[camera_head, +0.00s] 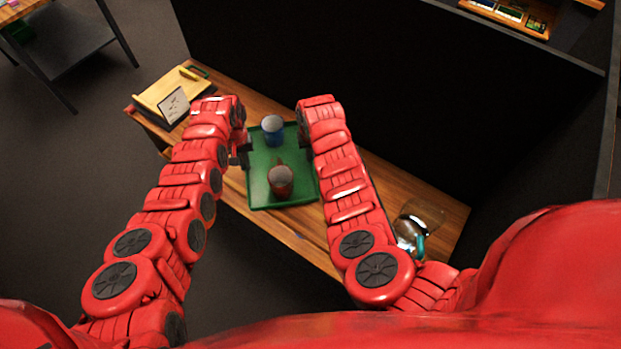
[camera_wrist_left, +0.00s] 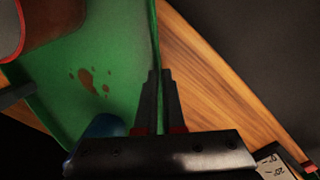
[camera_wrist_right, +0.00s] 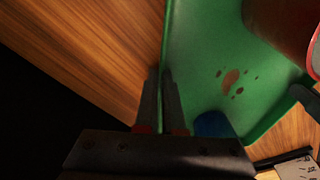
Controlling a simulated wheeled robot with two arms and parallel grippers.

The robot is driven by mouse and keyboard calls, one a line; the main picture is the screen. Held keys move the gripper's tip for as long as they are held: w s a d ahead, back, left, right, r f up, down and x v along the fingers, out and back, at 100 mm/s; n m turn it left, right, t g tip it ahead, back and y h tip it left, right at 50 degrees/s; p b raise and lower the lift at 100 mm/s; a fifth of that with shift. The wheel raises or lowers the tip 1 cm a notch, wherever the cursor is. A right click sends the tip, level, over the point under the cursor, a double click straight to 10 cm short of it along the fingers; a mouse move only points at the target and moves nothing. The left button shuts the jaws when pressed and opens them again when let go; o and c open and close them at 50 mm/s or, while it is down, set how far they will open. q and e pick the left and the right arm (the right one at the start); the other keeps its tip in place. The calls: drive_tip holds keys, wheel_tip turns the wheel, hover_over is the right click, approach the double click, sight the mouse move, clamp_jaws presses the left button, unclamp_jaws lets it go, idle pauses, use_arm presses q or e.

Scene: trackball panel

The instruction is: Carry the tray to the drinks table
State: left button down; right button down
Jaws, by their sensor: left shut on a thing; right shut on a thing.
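The green tray (camera_head: 262,165) lies over a long wooden table (camera_head: 232,183); whether it touches the wood I cannot tell. A blue cup (camera_head: 272,131) stands upright at its far end and a reddish-brown cup (camera_head: 281,184) nearer me. My left gripper (camera_head: 240,149) is shut on the tray's left rim; in the left wrist view its fingers (camera_wrist_left: 160,98) pinch the green edge. My right gripper is shut on the right rim, mostly hidden behind its arm in the head view; its fingers (camera_wrist_right: 164,98) show in the right wrist view. Brown spots (camera_wrist_left: 87,80) mark the tray floor.
A light wooden box (camera_head: 165,92) with a white card (camera_head: 173,105) sits at the table's left end. A glass jug with a teal handle (camera_head: 420,243) stands at the right end. A black partition (camera_head: 400,90) rises behind. Another table (camera_head: 75,50) stands far left across open floor.

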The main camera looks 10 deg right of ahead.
use_arm(q)
drive_tip(key=shift+f+b, duration=0.3)
drive_tip(key=shift+f, duration=0.35)
use_arm(e)
drive_tip(key=shift+f, duration=0.65)
use_arm(q)
drive_tip(key=c, duration=1.3)
unclamp_jaws()
drive_tip(key=shift+r, duration=0.25)
use_arm(e)
drive_tip(key=c, duration=1.3)
unclamp_jaws()
drive_tip(key=shift+r, duration=0.25)
use_arm(q)
drive_tip(key=shift+o, duration=1.4)
use_arm(e)
drive_tip(key=shift+o, duration=1.4)
drive_tip(key=shift+r, duration=0.55)
use_arm(q)
wheel_tip(320, 180, up, 12)
use_arm(e)
wheel_tip(320, 180, up, 11)
drive_tip(key=s, duration=0.1)
drive_tip(key=shift+s, duration=0.25)
